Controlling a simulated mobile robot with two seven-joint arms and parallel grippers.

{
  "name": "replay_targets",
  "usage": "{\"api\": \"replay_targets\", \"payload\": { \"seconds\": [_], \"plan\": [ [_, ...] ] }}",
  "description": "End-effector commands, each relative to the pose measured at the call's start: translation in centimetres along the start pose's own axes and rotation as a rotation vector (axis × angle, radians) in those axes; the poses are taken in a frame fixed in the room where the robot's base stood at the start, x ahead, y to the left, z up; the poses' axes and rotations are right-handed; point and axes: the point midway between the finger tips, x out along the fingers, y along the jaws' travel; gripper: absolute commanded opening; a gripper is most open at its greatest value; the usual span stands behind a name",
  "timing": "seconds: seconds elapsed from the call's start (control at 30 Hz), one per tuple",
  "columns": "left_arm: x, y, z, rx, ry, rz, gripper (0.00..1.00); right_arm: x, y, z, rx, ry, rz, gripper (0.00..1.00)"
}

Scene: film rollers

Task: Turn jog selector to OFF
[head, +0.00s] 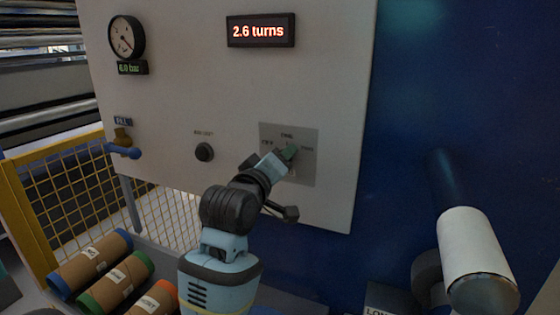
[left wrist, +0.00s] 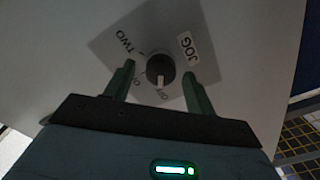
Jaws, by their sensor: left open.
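The jog selector is a round dark knob (left wrist: 160,66) on a grey plate (left wrist: 215,65) in the left wrist view. A white mark on the knob points down in that view, towards the label OFF. Labels reading TWO and JOG lie at its upper left and upper right. My left gripper (left wrist: 159,85) is open, with one green finger on each side of the knob and a visible gap to it. In the head view my left gripper (head: 287,154) is at the selector plate (head: 304,174) and hides the knob. My right gripper is not in view.
The pale panel (head: 200,85) carries a gauge (head: 126,37), a display reading 2.6 turns (head: 261,30) and a black button (head: 204,152). A blue-handled valve (head: 122,150) is at left, near a yellow mesh fence (head: 70,185). Brown rolls (head: 115,282) lie below. A white cylinder (head: 472,245) stands out at right.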

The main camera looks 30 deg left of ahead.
Motion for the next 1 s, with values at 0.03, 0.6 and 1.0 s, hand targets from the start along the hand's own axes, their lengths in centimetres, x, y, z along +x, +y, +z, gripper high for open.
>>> {"api": "replay_targets", "payload": {
  "seconds": [0.03, 0.6, 1.0],
  "plan": [
    [-0.6, -0.1, 0.1, -0.001, 0.000, 0.000, 0.55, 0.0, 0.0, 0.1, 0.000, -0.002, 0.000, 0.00],
    [-6.9, -0.1, 0.1, -0.001, -0.001, -0.002, 0.55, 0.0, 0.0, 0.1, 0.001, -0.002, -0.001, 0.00],
    [-7.0, -0.1, 0.1, -0.001, -0.001, -0.002, 0.55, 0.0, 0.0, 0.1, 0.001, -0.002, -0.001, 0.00]
  ]
}}
